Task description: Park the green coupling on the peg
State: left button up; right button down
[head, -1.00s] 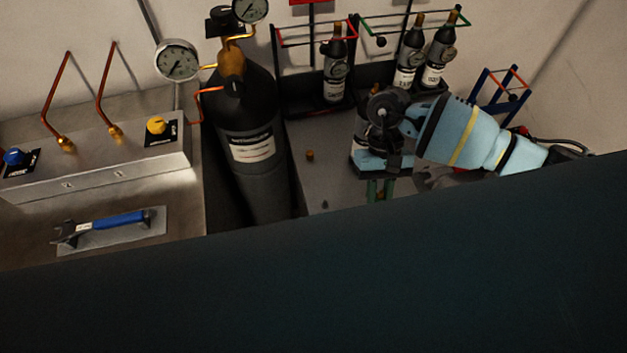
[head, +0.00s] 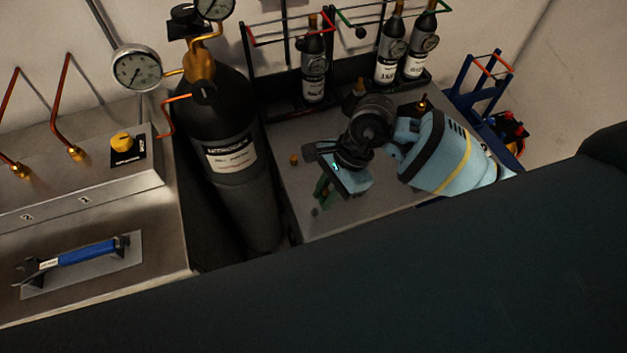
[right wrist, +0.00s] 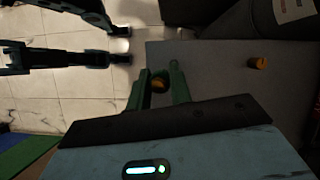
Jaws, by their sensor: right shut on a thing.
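My right gripper (head: 322,190) reaches over the grey worktop, its green fingers pointing down. A small dark stub (head: 315,211) on the worktop, possibly the peg, is just below the fingertips in the head view. It also seems to show beside a fingertip in the right wrist view (right wrist: 175,62). My left gripper is not in view.
A brass knob (head: 294,159) stands on the worktop (head: 345,215) behind the gripper. A tall black cylinder (head: 225,140) is close on the left. Small bottles (head: 390,50) stand in racks at the back. A blue-handled wrench (head: 85,252) lies on the left bench.

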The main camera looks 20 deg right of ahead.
jog(key=m, duration=0.1)
jog(key=w+a+m+t, duration=0.1)
jog(key=m, duration=0.1)
jog(key=r+m, duration=0.1)
jog(key=m, duration=0.1)
jog(key=shift+w+a+t+b, duration=0.25)
jog(key=shift+w+t+b, duration=0.15)
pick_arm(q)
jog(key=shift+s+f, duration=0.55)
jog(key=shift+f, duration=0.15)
pick_arm(e)
jog(key=shift+h, duration=0.3)
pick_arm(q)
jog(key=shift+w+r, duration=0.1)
pick_arm(e)
jog(key=shift+r, duration=0.1)
jog(key=shift+f+b, duration=0.7)
jog(key=shift+f, duration=1.1)
jog(key=shift+f+b, duration=0.3)
jog(key=shift+f, duration=0.55)
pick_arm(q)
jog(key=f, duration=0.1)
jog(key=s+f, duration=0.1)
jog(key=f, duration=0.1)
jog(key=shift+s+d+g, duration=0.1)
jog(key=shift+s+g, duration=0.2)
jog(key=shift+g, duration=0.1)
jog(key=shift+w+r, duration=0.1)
